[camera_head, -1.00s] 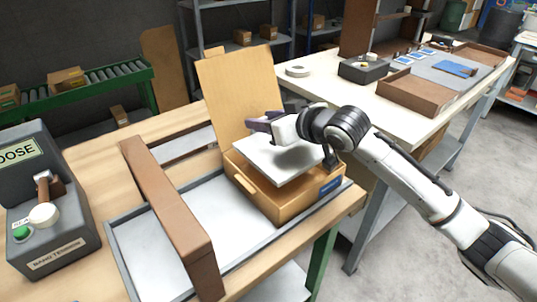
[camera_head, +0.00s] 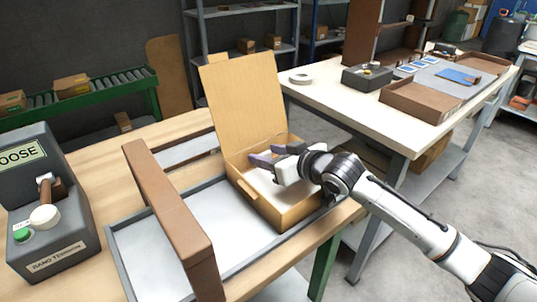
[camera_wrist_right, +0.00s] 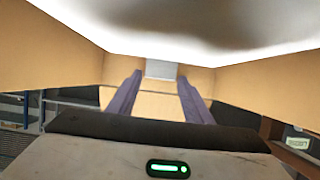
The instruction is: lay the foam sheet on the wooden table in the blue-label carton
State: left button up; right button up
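The carton (camera_head: 262,205) stands open on the table with its lid flap (camera_head: 243,105) upright at the back. The white foam sheet (camera_head: 262,182) is down inside the carton, partly covered by my right gripper. It also fills the top of the right wrist view (camera_wrist_right: 200,25). My right gripper (camera_head: 262,154) reaches in over the sheet from the right. In the right wrist view its purple fingers (camera_wrist_right: 159,95) are wide apart with no sheet seen between them. The carton's blue label is hidden behind my right arm. My left gripper is not in view.
The carton stands in a grey-edged tray area (camera_head: 120,245) on the wooden table (camera_head: 100,165). A brown beam (camera_head: 165,200) bridges it to the left. A grey banding machine (camera_head: 60,235) stands at the far left. A second table (camera_head: 335,95) holds trays behind.

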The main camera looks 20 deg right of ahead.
jog(key=shift+o, duration=0.9)
jog(key=shift+s+d+r, duration=0.1)
jog(key=shift+s, duration=0.05)
jog(key=v, duration=1.1)
jog(key=shift+s+d+r+p, duration=0.1)
jog(key=shift+s+r+p, duration=0.1)
jog(key=shift+s+p, duration=0.15)
jog(key=shift+w, duration=0.1)
